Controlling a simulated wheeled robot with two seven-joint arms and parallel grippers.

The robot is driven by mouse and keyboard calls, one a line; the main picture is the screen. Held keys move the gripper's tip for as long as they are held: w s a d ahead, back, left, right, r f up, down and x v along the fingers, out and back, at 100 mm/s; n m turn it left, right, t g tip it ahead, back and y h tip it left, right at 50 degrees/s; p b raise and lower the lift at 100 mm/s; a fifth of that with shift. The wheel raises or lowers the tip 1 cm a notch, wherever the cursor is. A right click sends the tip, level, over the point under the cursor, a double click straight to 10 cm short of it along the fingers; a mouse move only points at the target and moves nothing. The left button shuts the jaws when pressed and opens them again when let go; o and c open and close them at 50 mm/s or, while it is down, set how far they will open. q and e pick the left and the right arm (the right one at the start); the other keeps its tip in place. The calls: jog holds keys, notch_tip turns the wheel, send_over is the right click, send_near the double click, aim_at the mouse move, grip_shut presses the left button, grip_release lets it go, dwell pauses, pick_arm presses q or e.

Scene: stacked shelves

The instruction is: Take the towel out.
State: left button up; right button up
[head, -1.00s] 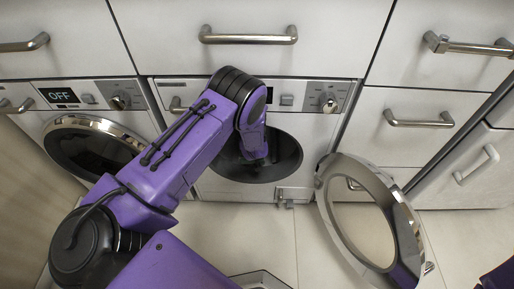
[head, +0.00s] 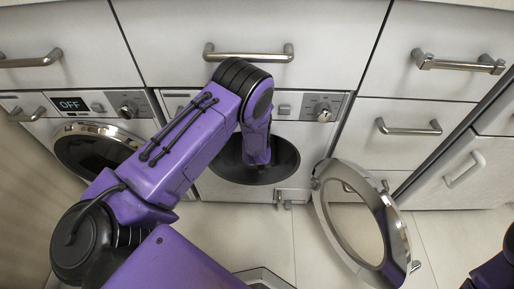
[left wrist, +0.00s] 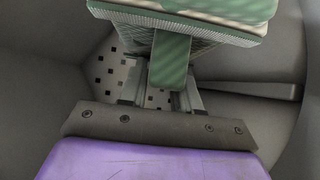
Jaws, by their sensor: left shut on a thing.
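The towel (left wrist: 190,10) is green with pale, textured edges and shows folded at the top of the left wrist view. A green flap of it hangs between the fingers of my left gripper (left wrist: 162,85), which is shut on it. The washing machine's drum opening (head: 228,172) is dark and round in the head view. My left arm reaches into it, so the gripper and towel are hidden there. The grey drum wall (left wrist: 50,70) surrounds the gripper in the wrist view. My right gripper is not in view.
The machine's round door (head: 318,205) stands open to the right of the opening. A second washer with a closed door (head: 90,150) and an OFF display is at left. Drawers with metal handles (head: 248,54) line the top and right. Tiled floor (head: 250,235) is clear in front.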

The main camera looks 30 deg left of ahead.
pick_arm(q)
jog(key=s+d+p, duration=0.3)
jog(key=s+d, duration=0.2)
jog(key=s, duration=0.3)
jog(key=s+d+p, duration=0.3)
jog(key=s+d, duration=0.2)
jog(key=s, duration=0.4)
jog(key=shift+s+d+f, duration=0.15)
jog(key=shift+f, duration=0.2)
